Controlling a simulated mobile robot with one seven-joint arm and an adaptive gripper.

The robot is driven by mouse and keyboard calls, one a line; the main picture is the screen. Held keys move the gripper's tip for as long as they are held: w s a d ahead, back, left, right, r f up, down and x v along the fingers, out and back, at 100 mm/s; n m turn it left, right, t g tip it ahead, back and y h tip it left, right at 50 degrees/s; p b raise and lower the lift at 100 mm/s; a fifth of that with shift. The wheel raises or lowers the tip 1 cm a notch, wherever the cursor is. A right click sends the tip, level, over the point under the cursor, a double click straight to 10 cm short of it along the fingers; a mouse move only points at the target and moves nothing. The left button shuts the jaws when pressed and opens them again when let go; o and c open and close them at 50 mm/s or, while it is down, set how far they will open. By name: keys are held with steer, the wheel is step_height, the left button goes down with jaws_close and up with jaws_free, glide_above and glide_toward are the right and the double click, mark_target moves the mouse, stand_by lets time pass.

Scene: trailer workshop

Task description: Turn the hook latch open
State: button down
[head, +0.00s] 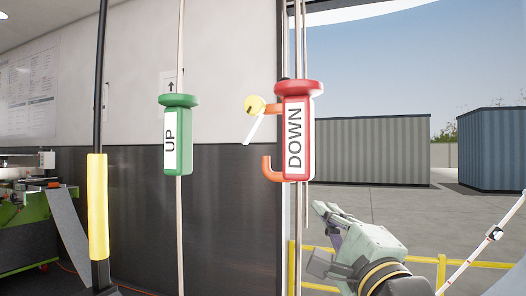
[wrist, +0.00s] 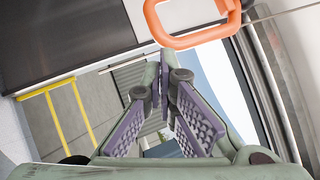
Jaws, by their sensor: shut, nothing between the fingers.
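The orange hook (head: 269,172) sticks out to the left from the lower end of the red DOWN handle (head: 296,130) and curves upward. In the wrist view an orange loop (wrist: 181,43) shows at the top, close beyond the fingertips. My gripper (head: 325,210) is lower right of the red handle in the head view, apart from it. Its fingers (wrist: 164,62) are shut and empty, and touch nothing that I can see.
A green UP handle (head: 178,135) hangs on a rope at the left. A black post with a yellow sleeve (head: 97,205) stands further left. A yellow railing (head: 441,268) and containers (head: 375,150) are outside the opening. The space around my gripper looks clear.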

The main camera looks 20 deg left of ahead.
steer(key=s+r+y, duration=0.2)
steer(key=s+r, duration=0.1)
steer(key=w+a+r+m+p, duration=0.1)
steer(key=w+a+r+p, duration=0.5)
steer(key=w+a, duration=0.8)
step_height(320, 180, up, 4)
steer(key=shift+a+f+g, duration=0.15)
steer(key=shift+a+g, duration=0.15)
steer(key=shift+a, duration=0.3)
steer(key=shift+a, duration=0.15)
steer(key=shift+a+m, duration=0.15)
steer(key=shift+m, duration=0.35)
